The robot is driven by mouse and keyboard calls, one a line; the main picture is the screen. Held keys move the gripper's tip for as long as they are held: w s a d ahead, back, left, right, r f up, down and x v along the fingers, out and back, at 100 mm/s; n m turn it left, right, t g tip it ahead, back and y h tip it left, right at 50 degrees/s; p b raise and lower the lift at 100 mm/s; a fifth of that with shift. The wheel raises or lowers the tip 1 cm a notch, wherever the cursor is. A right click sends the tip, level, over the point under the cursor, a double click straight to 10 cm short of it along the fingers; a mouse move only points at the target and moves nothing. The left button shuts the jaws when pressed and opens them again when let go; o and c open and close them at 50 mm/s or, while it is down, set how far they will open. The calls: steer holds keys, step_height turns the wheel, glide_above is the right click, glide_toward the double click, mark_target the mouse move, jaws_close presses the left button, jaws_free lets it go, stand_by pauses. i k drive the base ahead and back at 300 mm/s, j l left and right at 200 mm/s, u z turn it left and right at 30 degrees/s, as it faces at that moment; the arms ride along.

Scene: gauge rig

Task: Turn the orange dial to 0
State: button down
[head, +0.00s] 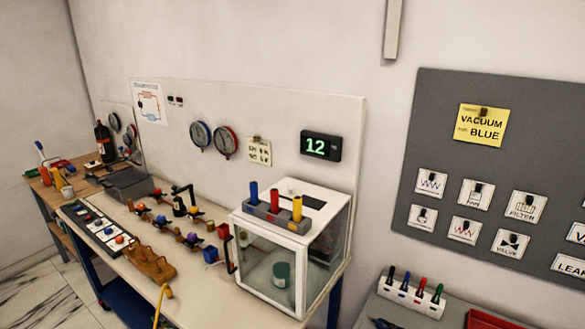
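A dark panel (100,228) lies along the front left of the bench, with several small knobs on white squares. A digital display (321,145) on the backboard reads 12 in green. My gripper is not in view.
A glass-sided case (297,262) stands at the bench's right end with a rack (275,220) of coloured cylinders on top. A row of coloured valves (190,239) and an orange-brown block (150,264) lie beside the panel. Two round gauges (224,142) hang behind.

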mark_target(119, 239)
steer(key=u, duration=1.55)
steer(key=i+j, duration=0.15)
steer(key=j, duration=0.2)
steer(key=i+j, duration=0.2)
steer(key=j, duration=0.15)
steer(key=i+j+z, duration=0.1)
steer(key=j, duration=0.2)
steer(key=i+j, duration=0.2)
steer(key=j, duration=0.2)
steer(key=i+j, duration=0.25)
steer(key=i, duration=0.25)
steer(key=i+j+z, duration=0.1)
steer(key=i, duration=0.4)
steer(key=i+j, duration=0.4)
steer(key=i+j+z, duration=0.1)
steer(key=i+j, duration=0.15)
steer(key=i, duration=0.35)
steer(key=i+z, duration=0.1)
steer(key=i, duration=0.9)
steer(key=i+l, duration=0.15)
steer(key=l+z, duration=0.05)
steer(key=l, duration=0.05)
